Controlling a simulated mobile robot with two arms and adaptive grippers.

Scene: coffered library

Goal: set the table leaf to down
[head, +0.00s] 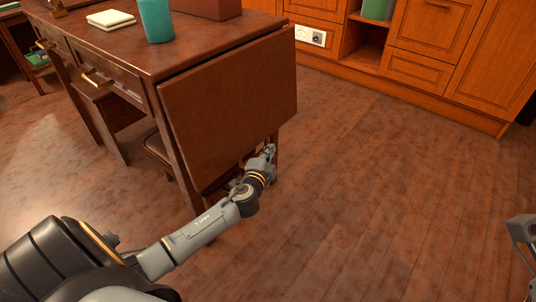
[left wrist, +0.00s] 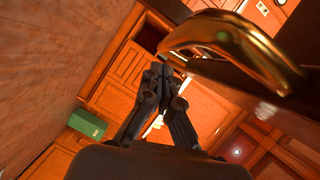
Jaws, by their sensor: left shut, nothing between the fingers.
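The table leaf (head: 230,105) is a dark brown panel at the right end of the wooden desk (head: 95,45). It hangs down steeply from the desk top's edge; I cannot tell if it is fully vertical. My left gripper (head: 270,152) is by the leaf's lower edge, towards its far corner. In the left wrist view the left gripper's fingers (left wrist: 162,75) are together and empty. A curved brass piece (left wrist: 235,40) is close beside them, on a dark surface. Only a grey part of my right arm shows at the right edge of the head view.
A teal cup (head: 156,20), a light notepad (head: 110,18) and a dark red box (head: 207,8) are on the desk. Wooden cabinets (head: 425,68) line the back. The wooden floor (head: 400,190) right of the leaf is clear.

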